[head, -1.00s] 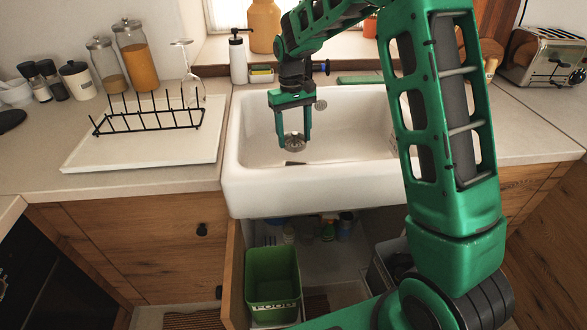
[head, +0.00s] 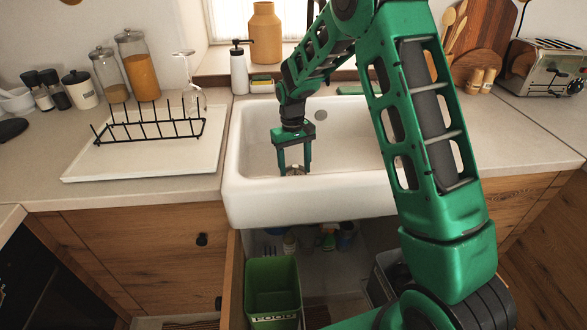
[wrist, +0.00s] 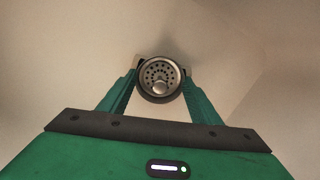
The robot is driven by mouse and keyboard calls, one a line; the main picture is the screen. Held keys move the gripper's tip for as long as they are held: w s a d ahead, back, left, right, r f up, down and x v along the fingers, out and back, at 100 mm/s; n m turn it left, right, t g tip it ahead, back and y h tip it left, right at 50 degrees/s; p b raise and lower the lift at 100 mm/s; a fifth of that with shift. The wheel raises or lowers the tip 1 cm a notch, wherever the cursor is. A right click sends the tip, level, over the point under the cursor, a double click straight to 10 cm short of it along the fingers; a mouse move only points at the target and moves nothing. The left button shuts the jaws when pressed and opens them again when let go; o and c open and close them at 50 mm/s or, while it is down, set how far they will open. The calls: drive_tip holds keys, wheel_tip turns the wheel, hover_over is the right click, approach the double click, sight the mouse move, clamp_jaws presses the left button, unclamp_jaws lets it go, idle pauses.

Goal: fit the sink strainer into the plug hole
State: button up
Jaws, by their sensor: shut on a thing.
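The sink strainer (wrist: 159,78) is a round steel basket with small holes and a centre knob. It sits between the fingertips of my gripper (wrist: 158,82) in the wrist view. In the head view, my gripper (head: 294,168) points down low inside the white sink (head: 258,190), shut on the strainer (head: 293,171), which shows only partly behind the sink's front wall. A brownish patch shows behind the strainer in the wrist view, but I cannot tell whether the strainer touches the hole.
A white tray (head: 80,172) with a black rack (head: 150,130) lies left of the sink. A soap bottle (head: 239,68) and sponge (head: 262,86) stand behind it. A toaster (head: 545,67) is at the right. A green bin (head: 272,290) stands in the open cupboard below.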

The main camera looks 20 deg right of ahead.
drive_tip(key=shift+f, duration=0.6)
drive_tip(key=o, duration=1)
drive_tip(key=shift+s, duration=0.1)
drive_tip(key=shift+a, duration=0.1)
